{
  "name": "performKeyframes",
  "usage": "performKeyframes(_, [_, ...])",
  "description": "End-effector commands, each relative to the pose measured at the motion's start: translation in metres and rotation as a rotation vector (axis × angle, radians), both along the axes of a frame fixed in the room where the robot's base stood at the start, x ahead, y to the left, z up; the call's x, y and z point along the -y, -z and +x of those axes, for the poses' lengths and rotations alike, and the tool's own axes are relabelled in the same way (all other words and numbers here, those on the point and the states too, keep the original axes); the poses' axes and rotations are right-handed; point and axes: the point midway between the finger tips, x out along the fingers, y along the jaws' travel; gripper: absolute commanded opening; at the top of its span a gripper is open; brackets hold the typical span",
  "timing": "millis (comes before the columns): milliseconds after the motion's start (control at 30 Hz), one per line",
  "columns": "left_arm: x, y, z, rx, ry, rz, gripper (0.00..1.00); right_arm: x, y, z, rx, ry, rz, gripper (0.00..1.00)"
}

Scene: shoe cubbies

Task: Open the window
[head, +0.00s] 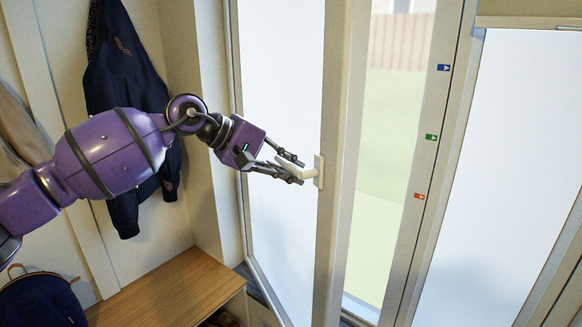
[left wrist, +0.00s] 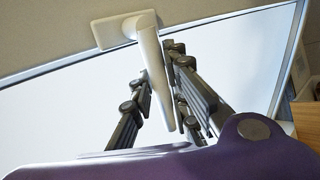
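The window (head: 283,110) is a tall pale pane in a beige frame (head: 336,120). It stands ajar, with a gap beside its frame showing green ground and a fence outside. A white lever handle (head: 307,172) sits on the frame. My left gripper (head: 296,170) is at the handle. In the left wrist view, the handle (left wrist: 155,60) runs between the spread fingers of the left gripper (left wrist: 165,95), with a gap showing on its left side. The fingers are not clearly clamped on it. My right gripper is in neither view.
A dark jacket (head: 125,90) hangs on the left wall. A wooden bench (head: 170,285) and a dark backpack (head: 40,300) are below. Another pale pane (head: 505,150) stands at the right, beside a post (head: 428,150) with small coloured stickers.

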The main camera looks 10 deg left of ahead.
Motion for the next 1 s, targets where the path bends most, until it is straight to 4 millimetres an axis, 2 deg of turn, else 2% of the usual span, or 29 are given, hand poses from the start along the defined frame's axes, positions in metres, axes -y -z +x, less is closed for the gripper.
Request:
performKeyframes(300, [0.000, 0.000, 0.000, -0.001, -0.001, 0.000, 0.22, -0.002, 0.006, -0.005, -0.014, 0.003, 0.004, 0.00])
performKeyframes(433, [-0.007, -0.005, -0.004, 0.000, -0.001, 0.000, 0.22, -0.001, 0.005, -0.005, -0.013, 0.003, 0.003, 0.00])
performKeyframes(800, [-0.060, -0.045, -0.035, 0.000, -0.003, 0.001, 0.22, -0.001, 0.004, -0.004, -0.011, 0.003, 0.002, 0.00])
performKeyframes(1000, [-0.080, -0.061, -0.048, -0.001, -0.002, -0.001, 0.22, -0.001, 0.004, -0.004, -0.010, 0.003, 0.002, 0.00])
